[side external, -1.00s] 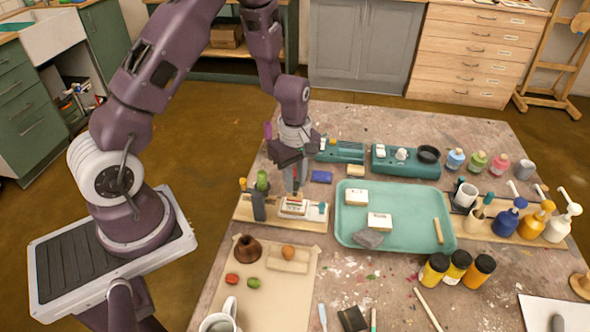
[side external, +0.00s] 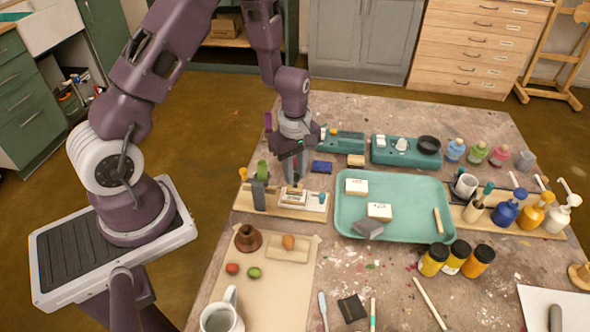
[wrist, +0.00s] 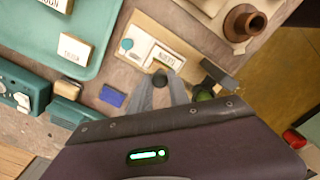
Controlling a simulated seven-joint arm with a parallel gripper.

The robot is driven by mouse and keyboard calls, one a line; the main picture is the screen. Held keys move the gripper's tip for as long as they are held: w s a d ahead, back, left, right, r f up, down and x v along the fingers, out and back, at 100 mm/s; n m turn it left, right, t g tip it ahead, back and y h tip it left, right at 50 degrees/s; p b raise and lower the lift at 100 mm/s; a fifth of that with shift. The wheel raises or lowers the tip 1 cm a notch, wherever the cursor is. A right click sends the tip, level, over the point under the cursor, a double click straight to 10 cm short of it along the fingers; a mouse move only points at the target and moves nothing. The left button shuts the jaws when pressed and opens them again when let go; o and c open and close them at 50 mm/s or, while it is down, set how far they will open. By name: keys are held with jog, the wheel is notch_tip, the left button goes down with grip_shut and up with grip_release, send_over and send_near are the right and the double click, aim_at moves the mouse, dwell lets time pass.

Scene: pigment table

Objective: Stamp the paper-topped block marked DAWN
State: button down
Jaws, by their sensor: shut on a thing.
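My gripper (side external: 297,174) points down over the wooden board at the near left of the table. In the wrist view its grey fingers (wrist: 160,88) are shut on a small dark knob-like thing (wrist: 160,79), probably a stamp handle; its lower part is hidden. Just beyond the fingertips a white paper-topped block (wrist: 166,57) sits in a pale frame on the board; it also shows in the side view (side external: 292,197). Its lettering is too small to read surely. Two more paper-topped blocks (side external: 356,187) (side external: 379,211) lie in the teal tray (side external: 408,228). I cannot make out DAWN on any block.
The wooden board (side external: 250,206) also carries a dark grey upright piece (side external: 259,194) and a green-topped item (side external: 262,168). A blue block (side external: 322,167) and teal holders (side external: 385,155) stand behind. Paint jars (side external: 456,257) and pump bottles (side external: 506,211) are at the right.

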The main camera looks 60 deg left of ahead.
jog(key=shift+f, duration=0.45)
dwell(1.0)
jog(key=shift+r, duration=3.55)
